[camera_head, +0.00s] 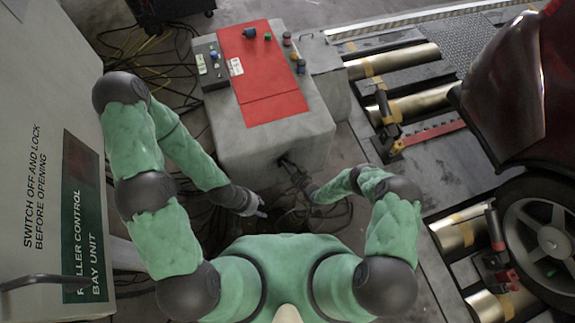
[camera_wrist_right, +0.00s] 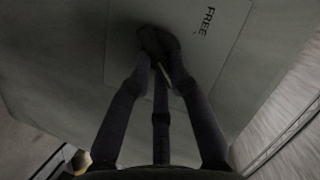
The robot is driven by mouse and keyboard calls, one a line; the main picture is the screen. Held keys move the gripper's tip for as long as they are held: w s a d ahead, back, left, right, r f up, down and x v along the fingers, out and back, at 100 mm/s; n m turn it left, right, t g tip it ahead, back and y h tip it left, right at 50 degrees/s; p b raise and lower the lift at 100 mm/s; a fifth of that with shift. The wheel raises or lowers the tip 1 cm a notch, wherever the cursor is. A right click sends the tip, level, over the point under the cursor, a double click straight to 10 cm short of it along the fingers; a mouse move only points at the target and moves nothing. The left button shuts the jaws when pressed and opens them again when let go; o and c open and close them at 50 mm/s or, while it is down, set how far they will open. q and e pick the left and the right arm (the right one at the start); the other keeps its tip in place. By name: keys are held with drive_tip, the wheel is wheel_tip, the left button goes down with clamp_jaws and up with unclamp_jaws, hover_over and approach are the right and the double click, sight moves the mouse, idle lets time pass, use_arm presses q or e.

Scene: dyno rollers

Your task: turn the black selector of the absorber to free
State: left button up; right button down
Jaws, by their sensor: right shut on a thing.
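The absorber (camera_head: 262,150) is a grey box with a red top panel, in the middle of the head view. In the right wrist view, its front face carries a pale plate (camera_wrist_right: 225,60) with the printed word FREE (camera_wrist_right: 207,20). My right gripper (camera_head: 286,164) is at this face, and its fingers (camera_wrist_right: 160,58) are closed on the black selector (camera_wrist_right: 157,38), just beside the word. The fingers hide most of the selector, and its exact pointing cannot be told. My left gripper (camera_head: 262,211) hangs low in front of the box, apart from it; its jaw state is unclear.
A grey roller control cabinet (camera_head: 60,130) stands at the left. Rollers (camera_head: 395,62) and a dark red car (camera_head: 510,85) with its wheel (camera_head: 545,235) are at the right. Cables (camera_head: 155,55) lie on the floor behind and around the absorber.

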drive_tip(key=a+n+t+h, duration=0.1)
drive_tip(key=n+h, duration=0.1)
drive_tip(key=n, duration=0.2)
drive_tip(key=n+h, duration=0.3)
drive_tip(key=n, duration=0.1)
drive_tip(key=s+a+n+t+h, duration=0.1)
drive_tip(key=n+h, duration=0.1)
drive_tip(key=n, duration=0.2)
drive_tip(key=shift+a+r+t+h, duration=0.3)
idle(0.7)
drive_tip(key=shift+n, duration=0.3)
drive_tip(key=c, duration=1.1)
unclamp_jaws()
drive_tip(key=shift+c, duration=0.2)
